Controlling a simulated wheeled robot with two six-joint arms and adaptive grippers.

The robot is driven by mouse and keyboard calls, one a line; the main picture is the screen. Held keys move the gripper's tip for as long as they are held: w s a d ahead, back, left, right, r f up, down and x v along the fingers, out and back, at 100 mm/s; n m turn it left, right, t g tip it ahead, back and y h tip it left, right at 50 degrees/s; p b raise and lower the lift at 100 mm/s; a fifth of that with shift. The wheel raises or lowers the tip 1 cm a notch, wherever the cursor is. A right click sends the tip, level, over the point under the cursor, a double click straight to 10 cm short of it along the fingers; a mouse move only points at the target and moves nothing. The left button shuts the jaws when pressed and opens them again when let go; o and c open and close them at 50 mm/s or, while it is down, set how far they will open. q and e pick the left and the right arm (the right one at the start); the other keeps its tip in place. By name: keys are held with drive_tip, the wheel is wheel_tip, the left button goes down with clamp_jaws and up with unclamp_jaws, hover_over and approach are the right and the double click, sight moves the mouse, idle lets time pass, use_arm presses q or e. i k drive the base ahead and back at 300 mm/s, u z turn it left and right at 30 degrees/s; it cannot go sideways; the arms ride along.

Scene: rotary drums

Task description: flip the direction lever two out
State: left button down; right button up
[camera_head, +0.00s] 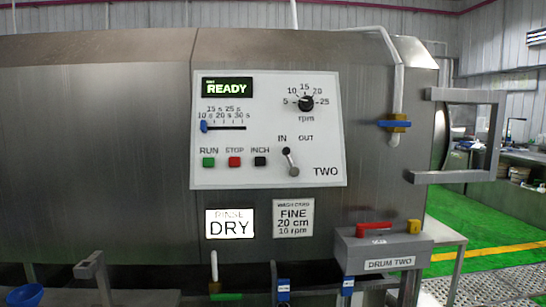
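The direction lever (289,160) is on the white control panel (325,120) marked TWO, in the head view. It has a black ball on a short silver arm. The arm leans up and to the left, with the ball under the IN label and left of the OUT label. Neither of my grippers is in view, and nothing touches the lever.
The panel also has a READY display (227,88), an rpm dial (306,103), a blue slider (204,127), and green RUN (208,162), red STOP (235,162) and black INCH (260,161) buttons. A grey DRUM TWO box (390,250) juts out at lower right.

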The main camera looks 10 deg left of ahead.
sight(295, 172)
drive_tip(key=i, duration=0.85)
drive_tip(key=z, duration=0.7)
